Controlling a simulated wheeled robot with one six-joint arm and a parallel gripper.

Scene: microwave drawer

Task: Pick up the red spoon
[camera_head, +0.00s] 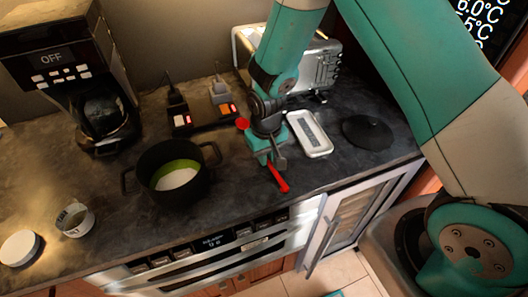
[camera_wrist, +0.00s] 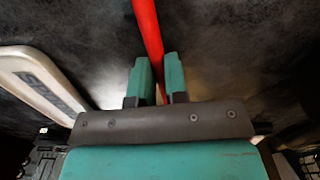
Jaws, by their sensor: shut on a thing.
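The red spoon (camera_head: 278,178) is at my gripper (camera_head: 265,160) in the head view. Its handle sticks out to the lower right, and its round red end shows to the upper left. The middle of the spoon is hidden behind the gripper. In the wrist view the red spoon (camera_wrist: 149,35) runs up between the two teal fingers of my gripper (camera_wrist: 159,80), which are shut on it. Dark countertop lies behind it. I cannot tell whether the spoon touches the counter or is just above it.
A white tray (camera_head: 311,133) lies just right of the gripper, with a black lid (camera_head: 368,133) beyond it. A black pot (camera_head: 174,174) stands to the left. A toaster oven (camera_head: 318,66) is behind. The counter's front edge is close below the spoon.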

